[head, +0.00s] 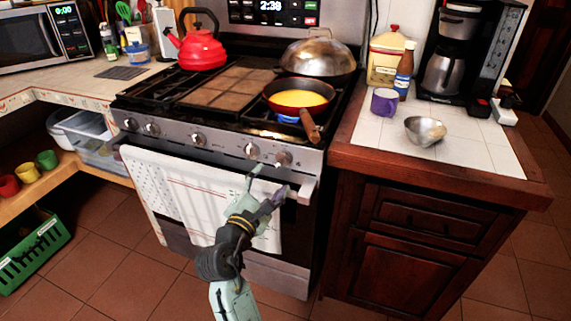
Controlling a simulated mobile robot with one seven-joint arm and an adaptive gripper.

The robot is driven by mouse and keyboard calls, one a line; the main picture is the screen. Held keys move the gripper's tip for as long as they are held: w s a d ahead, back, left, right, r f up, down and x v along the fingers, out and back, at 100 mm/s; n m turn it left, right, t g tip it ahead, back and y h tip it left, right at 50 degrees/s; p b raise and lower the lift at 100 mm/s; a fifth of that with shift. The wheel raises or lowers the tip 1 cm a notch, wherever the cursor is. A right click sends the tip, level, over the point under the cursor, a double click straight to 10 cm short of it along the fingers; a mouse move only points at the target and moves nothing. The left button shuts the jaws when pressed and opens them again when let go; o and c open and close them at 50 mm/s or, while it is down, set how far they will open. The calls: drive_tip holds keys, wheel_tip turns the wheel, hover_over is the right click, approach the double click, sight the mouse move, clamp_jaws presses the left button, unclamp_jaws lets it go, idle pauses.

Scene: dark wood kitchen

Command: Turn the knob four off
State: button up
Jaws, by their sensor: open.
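A row of several silver knobs runs along the stove's front panel. Counting from the left, the fourth knob (252,151) is right of the middle, and a last knob (284,158) sits at the right end. The picture does not label them, and their exact turn angles are too small to read. My gripper (269,180) is open and empty in front of the oven door. Its fingertips point up toward the two right knobs, just below them in the picture. I cannot tell whether a fingertip touches a knob. Blue flame (287,119) shows under the frying pan (307,111).
The pan holds yellow food, and its handle (311,128) sticks out over the front edge. A towel (185,190) hangs on the oven door handle. A red kettle (202,50) and domed lid (318,58) stand behind. The right counter (470,150) holds a mug, bowl and coffee maker.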

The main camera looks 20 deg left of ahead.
sight(281, 163)
drive_tip(key=w+p, duration=0.1)
drive_tip(key=w, duration=0.7)
drive_tip(key=shift+w+d+p, duration=0.1)
drive_tip(key=shift+d+p, duration=0.05)
drive_tip(key=shift+p, duration=0.15)
drive_tip(key=c, duration=1.2)
